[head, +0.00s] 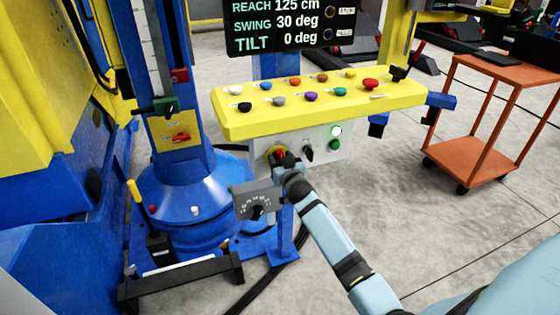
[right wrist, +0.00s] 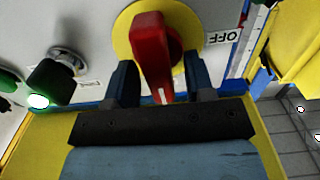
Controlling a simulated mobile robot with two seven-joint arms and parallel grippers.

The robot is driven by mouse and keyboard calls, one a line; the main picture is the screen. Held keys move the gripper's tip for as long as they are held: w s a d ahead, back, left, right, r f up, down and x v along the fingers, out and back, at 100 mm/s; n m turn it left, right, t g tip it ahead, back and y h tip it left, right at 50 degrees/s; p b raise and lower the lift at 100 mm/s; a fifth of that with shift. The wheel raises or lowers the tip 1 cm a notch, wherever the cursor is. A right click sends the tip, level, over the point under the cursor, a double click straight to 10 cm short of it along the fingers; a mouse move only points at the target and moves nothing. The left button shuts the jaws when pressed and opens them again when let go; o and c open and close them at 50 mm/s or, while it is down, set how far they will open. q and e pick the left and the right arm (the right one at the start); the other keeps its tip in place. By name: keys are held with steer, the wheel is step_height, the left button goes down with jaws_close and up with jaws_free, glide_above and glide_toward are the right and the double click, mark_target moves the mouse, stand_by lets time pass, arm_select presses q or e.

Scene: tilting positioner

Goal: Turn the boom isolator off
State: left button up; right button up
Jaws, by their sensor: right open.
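A red rotary switch handle (right wrist: 154,50) sits on a yellow disc (right wrist: 186,16) on the pale panel, with a label reading OFF (right wrist: 222,37) beside the disc, upside down in the right wrist view. In the head view the red handle (head: 279,153) is partly hidden by my right gripper (head: 284,160). My right gripper also shows in the right wrist view (right wrist: 161,82); its fingers are open, one on each side of the handle. I cannot tell whether they touch it. My left gripper is out of view.
A black selector (head: 307,153), a lit green lamp (head: 336,130) and a green button (head: 335,145) share the panel. The yellow console (head: 330,108) overhangs it. A grey dial box (head: 257,201) stands close below. Another red switch (head: 181,137) is on the blue column.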

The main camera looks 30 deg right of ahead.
steer(key=shift+w, duration=0.2)
jaws_close()
